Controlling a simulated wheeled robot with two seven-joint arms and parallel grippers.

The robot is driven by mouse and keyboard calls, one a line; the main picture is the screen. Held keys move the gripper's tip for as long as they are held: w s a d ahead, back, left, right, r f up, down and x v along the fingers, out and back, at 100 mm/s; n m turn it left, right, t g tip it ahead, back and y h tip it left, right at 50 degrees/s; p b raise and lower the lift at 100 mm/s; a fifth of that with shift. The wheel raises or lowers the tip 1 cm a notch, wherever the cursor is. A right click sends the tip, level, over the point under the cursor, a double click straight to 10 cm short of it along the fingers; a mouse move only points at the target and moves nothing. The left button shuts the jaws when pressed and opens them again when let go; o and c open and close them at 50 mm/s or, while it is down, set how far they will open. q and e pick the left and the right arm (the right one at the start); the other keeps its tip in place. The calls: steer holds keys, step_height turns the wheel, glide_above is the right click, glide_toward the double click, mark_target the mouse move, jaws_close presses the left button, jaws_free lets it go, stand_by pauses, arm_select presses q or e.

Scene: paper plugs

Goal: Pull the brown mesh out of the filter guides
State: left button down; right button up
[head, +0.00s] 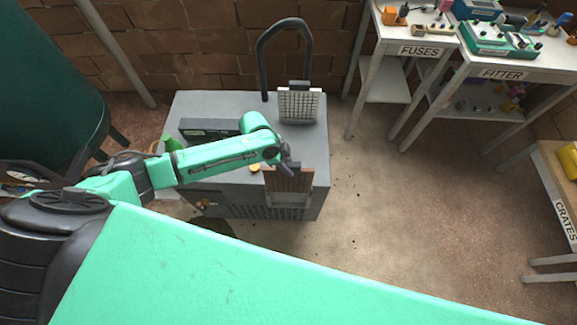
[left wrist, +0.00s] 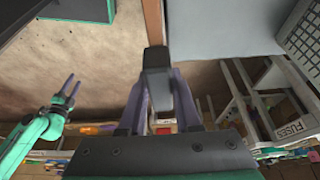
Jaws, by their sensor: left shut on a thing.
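The brown mesh (head: 287,182) stands upright at the front right edge of the grey cabinet, within pale guides (head: 309,191) at its sides. Its lower end sits at the cabinet front; how deep it is in the guides I cannot tell. My left gripper (head: 288,164) is at its top edge, shut on it. In the left wrist view, my left gripper (left wrist: 158,85) closes around a black tab, with the mesh's brown edge (left wrist: 152,18) running beyond it. My right gripper (left wrist: 69,88) shows only in the left wrist view, with its fingers apart and empty.
A whitish mesh (head: 299,105) with a dark tab stands on the cabinet (head: 225,178) at the back, near a black hoop handle (head: 284,30). A dark box (head: 208,127) lies at the left. The FUSES table (head: 418,50) and FITTER table (head: 503,73) stand right. Floor between is clear.

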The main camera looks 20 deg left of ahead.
arm_select(q)
steer(key=shift+r, duration=0.3)
steer(key=shift+r, duration=1.5)
